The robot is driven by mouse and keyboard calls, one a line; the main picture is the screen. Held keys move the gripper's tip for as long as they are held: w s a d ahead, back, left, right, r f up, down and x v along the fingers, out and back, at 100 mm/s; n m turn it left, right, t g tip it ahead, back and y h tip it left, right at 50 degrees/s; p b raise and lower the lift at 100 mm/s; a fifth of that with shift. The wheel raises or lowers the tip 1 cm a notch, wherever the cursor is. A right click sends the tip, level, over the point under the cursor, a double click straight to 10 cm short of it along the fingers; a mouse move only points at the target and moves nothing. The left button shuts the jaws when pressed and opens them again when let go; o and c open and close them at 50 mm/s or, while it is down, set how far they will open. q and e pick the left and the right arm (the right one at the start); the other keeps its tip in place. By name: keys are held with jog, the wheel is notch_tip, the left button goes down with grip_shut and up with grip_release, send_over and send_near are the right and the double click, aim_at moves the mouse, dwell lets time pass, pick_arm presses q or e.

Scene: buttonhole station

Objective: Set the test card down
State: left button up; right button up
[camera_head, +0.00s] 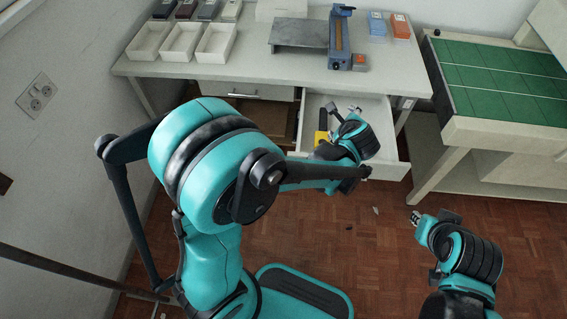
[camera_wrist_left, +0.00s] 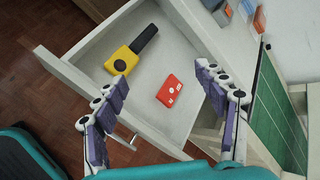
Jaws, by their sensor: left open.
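A small flat red piece with white marks (camera_wrist_left: 170,91), which looks like the test card, lies on the floor of the open drawer (camera_wrist_left: 120,40). My left gripper (camera_wrist_left: 158,84) is open, its purple-grey fingers wide apart. The red piece shows between and beyond the fingers, with nothing held. In the head view my left gripper (camera_head: 345,118) is over the drawer (camera_head: 385,140), and my arm hides the red piece. My right gripper (camera_head: 416,219) is above the floor at the right, with its fingers too small to judge.
A yellow tool with a black handle (camera_wrist_left: 124,59) lies in the drawer beside the red piece. The bench (camera_head: 270,72) above carries white bins (camera_head: 216,43), a blue fixture (camera_head: 340,40) and blue and orange boxes (camera_head: 400,25). A green-topped table (camera_head: 500,75) stands right. The drawer walls surround both items.

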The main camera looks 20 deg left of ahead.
pick_arm(q)
jog(key=s+a+r+n+g+h, duration=0.1)
jog(key=s+a+n, duration=0.3)
jog(key=s+n, duration=0.6)
jog(key=s+a+r+n+g+h, duration=0.1)
jog(key=s+a+n, duration=0.4)
jog(key=s+n, duration=0.5)
jog(key=s+r+h, duration=0.1)
jog(key=s+r, duration=0.1)
jog(key=s, duration=0.2)
jog(key=shift+r+n+h, duration=0.2)
jog(key=shift+n+h, duration=0.1)
jog(key=shift+c, duration=0.4)
